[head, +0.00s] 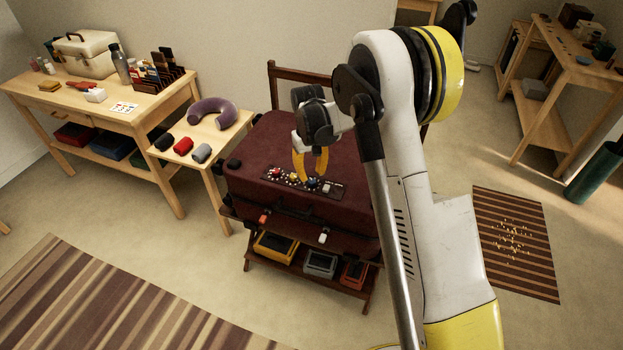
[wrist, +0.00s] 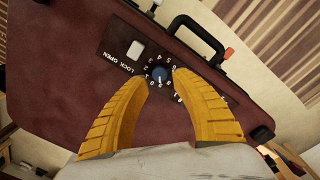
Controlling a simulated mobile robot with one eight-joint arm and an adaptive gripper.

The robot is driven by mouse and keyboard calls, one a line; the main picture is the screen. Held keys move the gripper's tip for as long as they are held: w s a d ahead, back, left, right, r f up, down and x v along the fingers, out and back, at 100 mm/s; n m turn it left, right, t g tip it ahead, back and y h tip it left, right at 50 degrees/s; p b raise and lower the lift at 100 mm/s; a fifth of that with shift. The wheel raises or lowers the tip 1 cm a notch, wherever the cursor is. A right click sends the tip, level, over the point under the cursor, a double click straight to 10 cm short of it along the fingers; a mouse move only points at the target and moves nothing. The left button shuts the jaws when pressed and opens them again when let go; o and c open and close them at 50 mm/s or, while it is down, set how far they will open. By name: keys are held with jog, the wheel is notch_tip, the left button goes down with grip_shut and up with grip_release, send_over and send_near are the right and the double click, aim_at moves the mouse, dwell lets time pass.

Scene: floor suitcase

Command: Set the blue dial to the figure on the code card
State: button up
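The blue dial (wrist: 158,73) is a small round knob with a ring of white figures, on a black panel set in a dark red suitcase (head: 262,150). In the head view the blue dial (head: 311,184) sits right of a yellow dial (head: 295,180) and a red one. My gripper (wrist: 160,80) points down at the panel with its yellow fingers apart, one on each side of the blue dial, with gaps showing. The dial's setting is too small to read surely. A white card with coloured marks (head: 124,107), probably the code card, lies on the left table; its figures are unreadable.
A white square button (wrist: 136,50) by "LOCK OPEN" is beside the dial. The suitcase's black handle (wrist: 190,30) and latches are at its front edge. The suitcase rests on a wooden rack (head: 300,252). A side table (head: 222,143) with a neck pillow stands left.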

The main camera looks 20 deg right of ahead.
aim_at(310, 181)
notch_tip(310, 181, up, 9)
jog(key=shift+a, duration=0.2)
dwell(0.4)
jog(key=s+r+t, duration=0.3)
jog(key=s+r, duration=1)
jog(key=s+m+t, duration=0.1)
jog(key=s+t, duration=0.3)
jog(key=s, duration=1.3)
jog(key=shift+d+f+m, duration=0.25)
jog(key=shift+d+m, duration=0.05)
jog(key=shift+m, duration=0.1)
